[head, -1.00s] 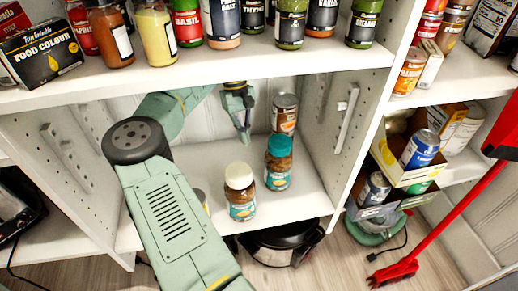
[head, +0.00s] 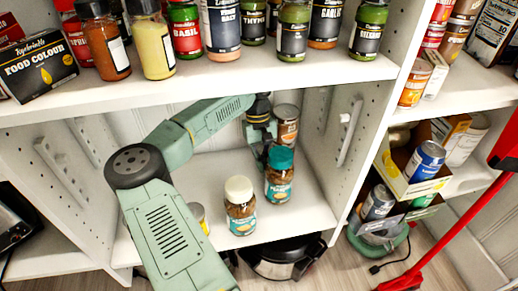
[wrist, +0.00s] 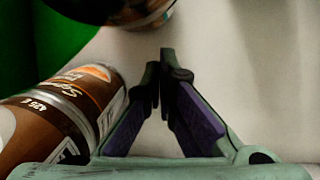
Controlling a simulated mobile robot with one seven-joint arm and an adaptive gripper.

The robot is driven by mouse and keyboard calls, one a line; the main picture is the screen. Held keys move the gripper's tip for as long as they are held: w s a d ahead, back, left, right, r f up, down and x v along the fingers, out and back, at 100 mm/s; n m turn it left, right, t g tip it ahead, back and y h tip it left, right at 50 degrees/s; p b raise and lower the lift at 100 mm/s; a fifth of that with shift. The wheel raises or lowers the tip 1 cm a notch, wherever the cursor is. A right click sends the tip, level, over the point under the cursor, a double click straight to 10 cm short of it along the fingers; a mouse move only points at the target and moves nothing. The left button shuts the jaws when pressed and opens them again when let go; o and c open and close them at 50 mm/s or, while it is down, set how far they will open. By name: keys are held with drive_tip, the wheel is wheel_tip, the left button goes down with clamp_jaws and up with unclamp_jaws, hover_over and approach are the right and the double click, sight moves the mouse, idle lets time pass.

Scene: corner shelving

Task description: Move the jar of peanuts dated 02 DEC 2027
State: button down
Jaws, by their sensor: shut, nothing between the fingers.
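Two jars of brown contents stand on the lower shelf in the head view. One has a white lid (head: 240,203); the other has a teal lid (head: 280,176) and stands to its right and farther back. Both have teal labels; I cannot read a date or tell which one holds peanuts. My gripper (head: 262,157) points down behind and left of the teal-lid jar, its tips partly hidden. In the wrist view my gripper (wrist: 160,62) is shut and empty, fingertips together.
The brown can (head: 287,122) stands behind the teal-lid jar, close to my gripper. A yellowish can (head: 199,215) is partly hidden by my arm. The upper shelf (head: 300,73) with spice jars is just above my arm. The right side wall (head: 345,135) is close.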

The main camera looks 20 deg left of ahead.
sight(274, 188)
drive_tip(key=shift+s+d, duration=0.75)
drive_tip(key=shift+s, duration=0.1)
drive_tip(key=s+d, duration=0.2)
drive_tip(key=s+d+b, duration=0.1)
drive_tip(key=s+d, duration=0.1)
drive_tip(key=s, duration=0.1)
drive_tip(key=shift+s+d+f+b, duration=0.1)
drive_tip(key=shift+s+d+b, duration=0.15)
drive_tip(key=shift+d+b, duration=0.05)
drive_tip(key=shift+s+d, duration=0.25)
drive_tip(key=shift+s, duration=0.05)
drive_tip(key=shift+r, duration=0.2)
